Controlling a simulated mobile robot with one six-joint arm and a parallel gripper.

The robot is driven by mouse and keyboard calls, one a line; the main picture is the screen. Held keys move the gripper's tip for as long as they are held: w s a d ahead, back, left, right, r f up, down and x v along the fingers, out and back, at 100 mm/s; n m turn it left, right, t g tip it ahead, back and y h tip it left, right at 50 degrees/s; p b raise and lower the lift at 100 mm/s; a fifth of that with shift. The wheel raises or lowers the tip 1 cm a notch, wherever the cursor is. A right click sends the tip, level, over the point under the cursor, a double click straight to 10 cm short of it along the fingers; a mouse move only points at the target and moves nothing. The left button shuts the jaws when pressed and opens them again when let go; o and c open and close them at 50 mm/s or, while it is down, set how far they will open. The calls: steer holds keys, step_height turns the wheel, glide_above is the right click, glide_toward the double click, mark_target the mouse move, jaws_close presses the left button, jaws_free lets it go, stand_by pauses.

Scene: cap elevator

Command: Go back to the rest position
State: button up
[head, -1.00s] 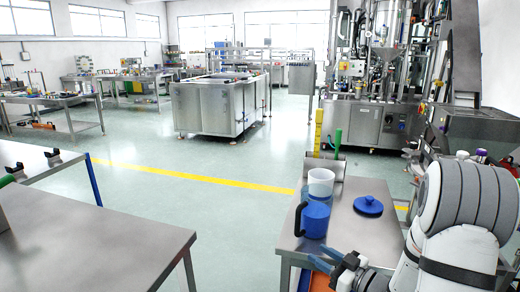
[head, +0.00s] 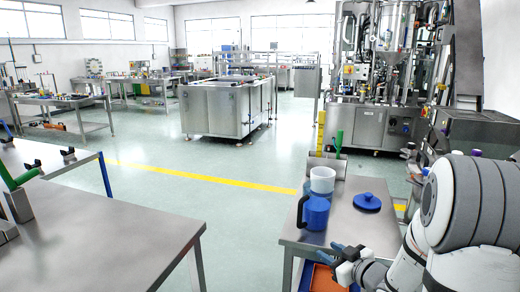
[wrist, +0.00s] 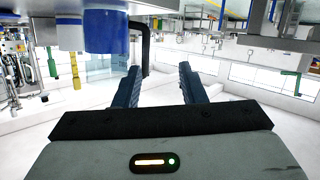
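My gripper (head: 330,258) is low at the front of the right steel table, close to its front edge. In the wrist view my gripper (wrist: 157,82) shows two dark blue fingers spread apart with nothing between them. A blue mug with a dark handle (head: 315,213) stands on the table beyond the gripper. The mug also shows in the wrist view (wrist: 105,32), upside down near the top, apart from the fingers. A white container (head: 322,179) stands behind the mug. A blue lid with a knob (head: 367,202) lies to their right.
The right steel table (head: 365,232) has an orange item (head: 322,279) below it. A larger steel table (head: 100,235) fills the lower left, with green-handled items (head: 14,180) at its left. Open floor with a yellow line (head: 190,174) lies between. Filling machinery (head: 375,90) stands behind.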

steer(key=s+d+r+m+g+h+p, duration=0.25)
steer(key=s+r+m+h, duration=0.3)
steer(key=h, duration=0.35)
steer(key=s+a+r+m+g+y+p, duration=0.1)
steer(key=s+a+r+g, duration=0.1)
steer(key=s, duration=0.8)
steer(key=s+a+r+g, duration=0.2)
steer(key=s+a+g, duration=0.3)
steer(key=s, duration=0.5)
steer(key=shift+m+g+y+p, duration=0.35)
steer(key=shift+g+y, duration=0.05)
steer(key=shift+g, duration=0.25)
steer(key=shift+a, duration=0.1)
